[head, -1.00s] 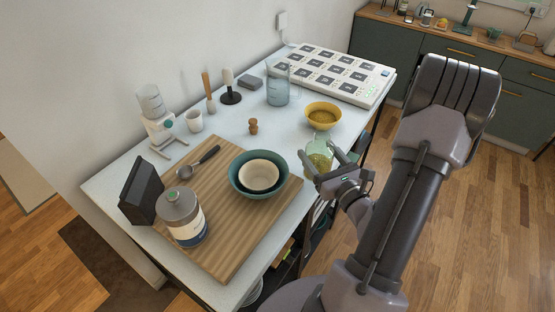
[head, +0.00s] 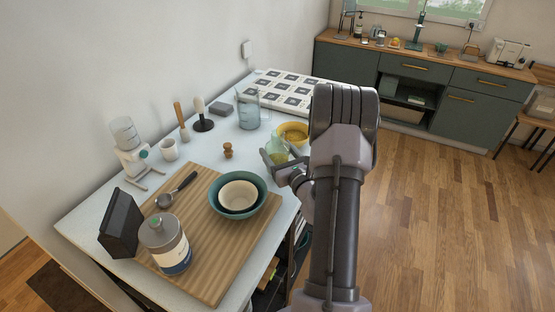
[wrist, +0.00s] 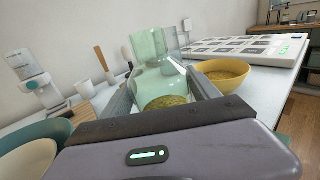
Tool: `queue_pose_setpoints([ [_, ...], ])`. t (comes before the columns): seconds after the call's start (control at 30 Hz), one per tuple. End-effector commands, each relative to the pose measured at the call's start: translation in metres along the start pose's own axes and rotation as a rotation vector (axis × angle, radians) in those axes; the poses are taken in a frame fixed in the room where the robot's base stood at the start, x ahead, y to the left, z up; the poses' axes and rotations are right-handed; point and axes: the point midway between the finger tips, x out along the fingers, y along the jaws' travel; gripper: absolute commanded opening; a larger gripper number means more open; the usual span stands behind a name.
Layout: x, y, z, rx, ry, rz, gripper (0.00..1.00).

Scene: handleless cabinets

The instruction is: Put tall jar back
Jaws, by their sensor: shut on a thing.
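The tall jar is a see-through green jar (wrist: 160,72) with yellow-green stuff at its bottom. In the wrist view it stands between the fingers of my gripper (wrist: 162,98), which is shut on it. In the head view the jar (head: 278,152) is partly hidden by my gripper (head: 279,164) and looks roughly upright. It is at the table's right edge, in front of the yellow bowl (head: 294,133). I cannot tell whether its base touches the table.
A glass pitcher (head: 248,112) stands behind the jar, with a white panel (head: 284,92) farther back. Left are a small wooden piece (head: 228,151), nested bowls (head: 254,204) and a cutting board (head: 207,280) with a bottle (head: 168,246). Green cabinets (head: 400,101) stand across the room.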

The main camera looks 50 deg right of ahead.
Motion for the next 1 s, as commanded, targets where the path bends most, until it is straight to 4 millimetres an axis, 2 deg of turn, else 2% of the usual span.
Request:
queue_pose_setpoints([
  [0.03,0.000,0.000,-0.015,0.001,0.001,-0.001,0.00],
  [0.1,0.000,0.000,-0.025,0.001,0.000,0.000,0.00],
  [0.43,-0.001,0.000,-0.026,-0.001,-0.001,0.000,0.00],
  [0.47,-0.001,0.000,-0.026,0.000,0.001,0.001,0.74],
  [0.53,-0.001,0.000,-0.025,0.000,0.001,0.001,0.88],
  [0.57,-0.001,0.000,-0.025,0.000,0.001,0.001,0.92],
  [0.83,-0.001,0.000,-0.025,0.000,0.001,0.001,0.92],
  [0.9,-0.002,0.000,-0.019,0.000,0.001,0.000,0.92],
  [1.0,-0.022,-0.001,-0.022,0.001,0.004,-0.002,0.92],
])
